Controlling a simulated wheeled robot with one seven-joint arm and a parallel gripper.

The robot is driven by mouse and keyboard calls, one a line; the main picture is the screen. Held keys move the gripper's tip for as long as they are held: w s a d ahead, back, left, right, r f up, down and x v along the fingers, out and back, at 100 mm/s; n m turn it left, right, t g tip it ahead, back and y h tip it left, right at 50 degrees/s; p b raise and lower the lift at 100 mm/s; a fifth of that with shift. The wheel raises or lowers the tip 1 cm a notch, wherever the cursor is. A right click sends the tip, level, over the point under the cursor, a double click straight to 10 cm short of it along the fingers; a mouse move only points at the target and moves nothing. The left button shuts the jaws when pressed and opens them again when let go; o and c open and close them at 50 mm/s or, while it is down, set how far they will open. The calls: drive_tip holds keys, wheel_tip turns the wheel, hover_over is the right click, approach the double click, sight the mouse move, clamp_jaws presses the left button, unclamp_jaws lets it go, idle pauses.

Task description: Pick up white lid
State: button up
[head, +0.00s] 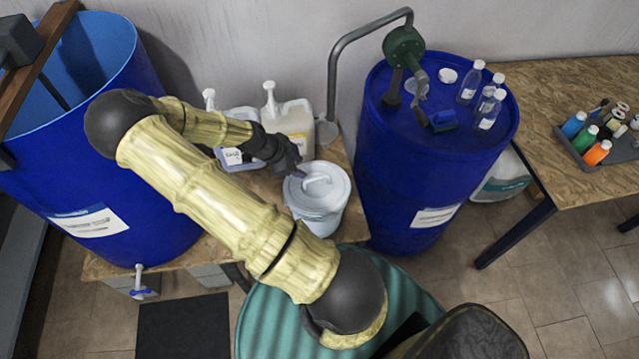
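A white lid (328,186) with a raised handle sits on a white bucket (321,224) on the wooden bench. A small round white cap (447,75) lies apart on top of the right blue drum. My gripper (291,168) is dark and lies just up and left of the bucket lid, close to its rim. I cannot tell whether it touches the lid. Its fingers are small and dark here, so their opening does not show. The handle is in plain view and the gripper is not around it.
Two pump jugs, one white (237,140) and one with yellowish liquid (295,122), stand behind my gripper. The right blue drum (405,185) with a pump and several bottles stands right of the bucket. A large blue drum (90,150) is at left.

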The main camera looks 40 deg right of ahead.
sight(316, 178)
drive_tip(key=p+x, duration=0.1)
drive_tip(key=x, duration=0.3)
drive_tip(key=shift+a+f, duration=0.15)
drive_tip(key=shift+f, duration=0.15)
drive_tip(key=shift+s, duration=0.1)
drive_tip(key=shift+s+d+f+p, duration=0.15)
drive_tip(key=shift+d+f+p, duration=0.2)
drive_tip(key=shift+d+p, duration=0.1)
drive_tip(key=p+x, duration=0.1)
drive_tip(key=x, duration=0.3)
drive_tip(key=shift+f+p, duration=0.15)
drive_tip(key=shift+p, duration=0.2)
drive_tip(key=shift+c, duration=0.5)
clamp_jaws()
